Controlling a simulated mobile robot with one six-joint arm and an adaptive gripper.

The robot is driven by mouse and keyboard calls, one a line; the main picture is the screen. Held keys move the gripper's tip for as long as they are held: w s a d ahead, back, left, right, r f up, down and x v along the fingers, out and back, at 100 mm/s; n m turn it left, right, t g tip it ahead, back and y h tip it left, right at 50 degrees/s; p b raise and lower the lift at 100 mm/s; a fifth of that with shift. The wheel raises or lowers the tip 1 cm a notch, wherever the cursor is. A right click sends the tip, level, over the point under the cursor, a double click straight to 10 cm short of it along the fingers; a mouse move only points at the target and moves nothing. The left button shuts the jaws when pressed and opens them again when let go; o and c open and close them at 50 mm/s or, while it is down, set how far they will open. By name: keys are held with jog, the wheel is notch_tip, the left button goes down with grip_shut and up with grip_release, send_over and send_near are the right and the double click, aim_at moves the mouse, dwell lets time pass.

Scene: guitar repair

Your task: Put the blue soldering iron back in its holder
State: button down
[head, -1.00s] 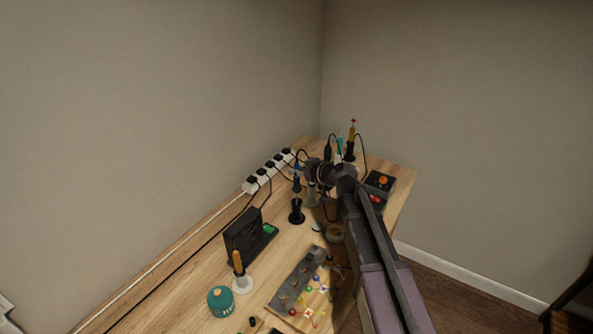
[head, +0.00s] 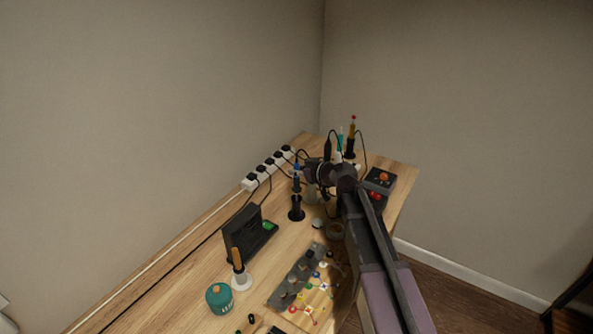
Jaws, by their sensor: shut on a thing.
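The blue soldering iron (head: 297,169) stands roughly upright near the middle of the head view, its blue part on top. My gripper (head: 302,176) reaches in from the right and is shut on it; the fingers are small and dark, partly hidden by my wrist. A black holder (head: 296,213) with a round base stands on the bench directly below the iron. The iron and holder line up in this view. I cannot tell whether the iron's tip is inside the holder or just above it.
A white power strip (head: 262,174) with plugs and cords runs along the wall. A black stand (head: 243,230), an orange-handled tool in a white holder (head: 242,281), a teal jar (head: 219,299) and a grey tray (head: 295,277) are nearer. More upright tools (head: 351,130) stand behind my arm.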

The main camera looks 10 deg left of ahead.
aim_at(299, 178)
jog(key=shift+f+b, duration=0.75)
jog(key=shift+f, duration=0.3)
jog(key=shift+f+b, duration=0.6)
jog(key=shift+b, duration=0.2)
jog(key=shift+c, duration=2.3)
grip_release()
jog(key=o, duration=0.5)
jog(key=shift+c, duration=0.2)
jog(key=shift+r, duration=0.15)
